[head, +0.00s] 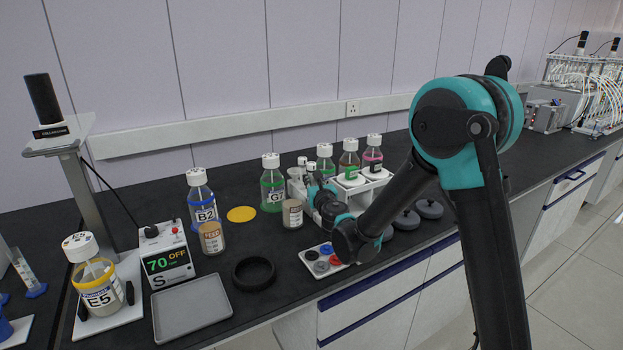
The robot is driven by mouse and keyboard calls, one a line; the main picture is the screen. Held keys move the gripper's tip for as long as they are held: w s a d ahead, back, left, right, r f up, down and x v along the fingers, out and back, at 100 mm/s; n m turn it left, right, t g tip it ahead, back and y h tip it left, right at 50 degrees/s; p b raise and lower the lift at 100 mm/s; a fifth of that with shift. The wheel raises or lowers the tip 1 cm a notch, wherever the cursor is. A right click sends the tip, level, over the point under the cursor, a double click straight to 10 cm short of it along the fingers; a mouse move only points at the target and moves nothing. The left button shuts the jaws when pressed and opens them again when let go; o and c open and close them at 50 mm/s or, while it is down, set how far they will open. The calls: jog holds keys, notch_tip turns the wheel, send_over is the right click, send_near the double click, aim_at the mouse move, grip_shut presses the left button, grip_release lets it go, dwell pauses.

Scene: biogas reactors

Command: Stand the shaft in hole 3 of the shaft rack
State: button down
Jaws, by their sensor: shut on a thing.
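My gripper (312,178) is at the far end of my folded arm, over the bench beside the white bottle rack. It is small in the head view and partly covered by my own wrist. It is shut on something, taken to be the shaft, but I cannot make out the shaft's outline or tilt. A pale upright piece (296,186) stands close to the gripper's left; I cannot tell whether it belongs to the shaft rack. The shaft rack and its hole 3 cannot be clearly picked out.
A white rack (376,184) with bottles stands right of the gripper. Bottle G7 (272,190) and a feed jar (292,214) are close on its left. A plate of coloured discs (308,256), a black ring (254,290) and a grey tray (190,318) lie in front.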

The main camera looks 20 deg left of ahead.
jog(key=shift+f, duration=0.25)
dwell(0.6)
jog(key=c, duration=1.3)
grip_release()
jog(key=shift+c, duration=0.2)
jog(key=v, duration=1.2)
notch_tip(320, 180, up, 6)
jog(key=shift+d, duration=0.1)
